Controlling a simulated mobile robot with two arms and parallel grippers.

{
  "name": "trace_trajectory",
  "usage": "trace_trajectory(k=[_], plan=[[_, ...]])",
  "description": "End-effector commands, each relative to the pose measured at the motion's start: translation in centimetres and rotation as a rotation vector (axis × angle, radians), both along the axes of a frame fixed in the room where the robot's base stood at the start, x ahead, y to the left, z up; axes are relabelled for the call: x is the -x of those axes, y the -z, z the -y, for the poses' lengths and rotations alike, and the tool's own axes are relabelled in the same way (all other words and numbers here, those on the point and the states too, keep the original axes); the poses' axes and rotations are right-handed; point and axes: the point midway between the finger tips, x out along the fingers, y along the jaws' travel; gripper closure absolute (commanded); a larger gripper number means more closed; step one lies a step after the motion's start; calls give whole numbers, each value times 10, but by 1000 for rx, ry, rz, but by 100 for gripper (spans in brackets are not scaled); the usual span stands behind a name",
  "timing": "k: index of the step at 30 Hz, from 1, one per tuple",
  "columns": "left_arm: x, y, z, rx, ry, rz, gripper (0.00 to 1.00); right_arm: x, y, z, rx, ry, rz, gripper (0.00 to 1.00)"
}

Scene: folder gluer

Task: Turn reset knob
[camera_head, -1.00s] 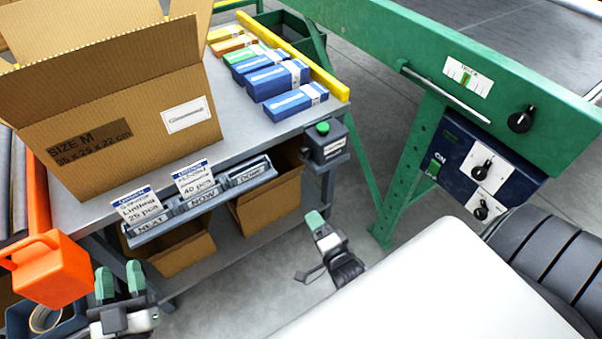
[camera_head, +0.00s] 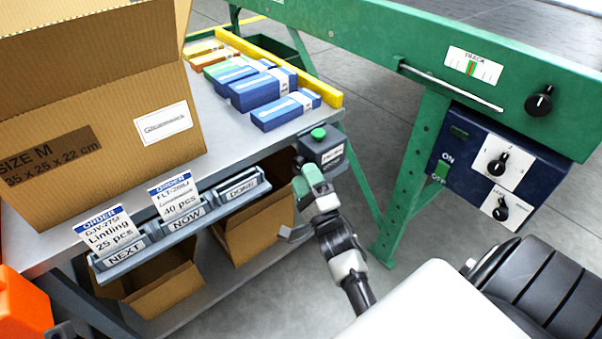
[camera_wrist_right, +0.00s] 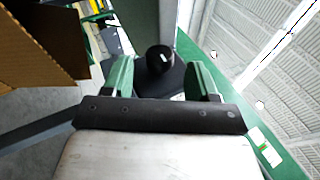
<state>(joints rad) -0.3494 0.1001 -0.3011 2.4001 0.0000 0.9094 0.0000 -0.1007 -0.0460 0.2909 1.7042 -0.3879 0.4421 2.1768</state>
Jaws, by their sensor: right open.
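My right gripper (camera_head: 308,180) is open, with its green fingers beside the small grey box (camera_head: 322,148) at the table corner. The box has a green button (camera_head: 318,133) on top and a pale label. In the right wrist view, a black round knob (camera_wrist_right: 160,58) with a small white mark lies between and just beyond the open fingers (camera_wrist_right: 160,78); I cannot tell whether they touch it. In the head view the fingers partly hide the box's near side. My left gripper is not clearly in view.
A green machine frame at right carries a black knob (camera_head: 539,101) and a blue panel (camera_head: 462,150) with two more knobs. A cardboard box (camera_head: 100,110) and blue packs (camera_head: 262,90) stand on the table. Card holders (camera_head: 185,222) line its front edge.

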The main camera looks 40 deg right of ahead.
Motion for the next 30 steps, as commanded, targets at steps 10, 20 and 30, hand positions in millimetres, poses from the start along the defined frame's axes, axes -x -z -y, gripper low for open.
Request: trace_trajectory(k=[10, 20, 30], plan=[[-1, 6, 0, -3, -1, -9, 57, -22, -9, 3, 2, 0, -2, 41], [-1, 6, 0, -3, -1, -9, 57, -21, -9, 3, 1, 0, -2, 64], [-2, 5, 0, -3, 0, -10, 57, -21, -9, 3, 0, 0, -5, 88]])
